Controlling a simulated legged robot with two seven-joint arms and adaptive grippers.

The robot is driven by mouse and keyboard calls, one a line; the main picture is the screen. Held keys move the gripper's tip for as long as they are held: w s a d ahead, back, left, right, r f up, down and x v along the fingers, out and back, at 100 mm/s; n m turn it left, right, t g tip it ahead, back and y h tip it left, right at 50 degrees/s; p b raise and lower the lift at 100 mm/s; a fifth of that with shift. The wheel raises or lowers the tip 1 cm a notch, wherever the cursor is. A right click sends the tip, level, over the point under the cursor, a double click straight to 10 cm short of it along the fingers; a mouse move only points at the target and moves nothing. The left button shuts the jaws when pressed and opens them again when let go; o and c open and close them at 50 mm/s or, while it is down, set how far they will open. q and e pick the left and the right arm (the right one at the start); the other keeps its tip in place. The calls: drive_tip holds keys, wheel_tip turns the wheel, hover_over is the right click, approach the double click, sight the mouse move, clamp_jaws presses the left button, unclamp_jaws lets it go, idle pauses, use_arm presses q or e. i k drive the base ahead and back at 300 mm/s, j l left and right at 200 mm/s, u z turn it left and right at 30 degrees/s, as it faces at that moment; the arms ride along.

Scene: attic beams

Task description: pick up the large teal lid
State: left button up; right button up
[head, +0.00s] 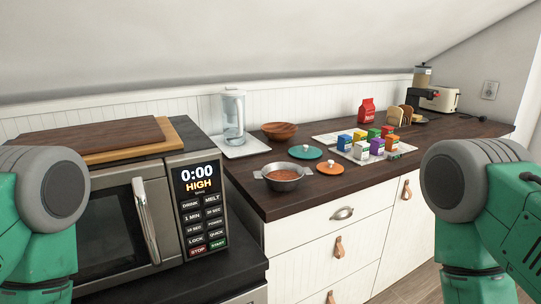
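The large teal lid (305,152) lies flat on the dark wooden counter, with a pale knob at its centre. A smaller orange lid (330,167) with a pale knob lies in front of it to the right. A metal pot (284,184) with two side handles and reddish contents stands in front of the teal lid to the left. Parts of my green and grey arms show at the left and right picture edges. Neither gripper is in view, and nothing touches the teal lid.
A microwave (112,225) with boards (92,139) on top fills the left. Behind the lid are a wooden bowl (280,130) and a blender-like jug (233,115). Several colourful boxes (377,146) stand right of the lid. The counter's front right (400,172) is clear.

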sight(304, 151)
drive_tip(key=i+l+u, duration=0.1)
drive_tip(key=l+u, duration=0.5)
drive_tip(key=u, duration=0.25)
drive_tip(key=l+u, duration=0.8)
drive_tip(key=j, duration=0.1)
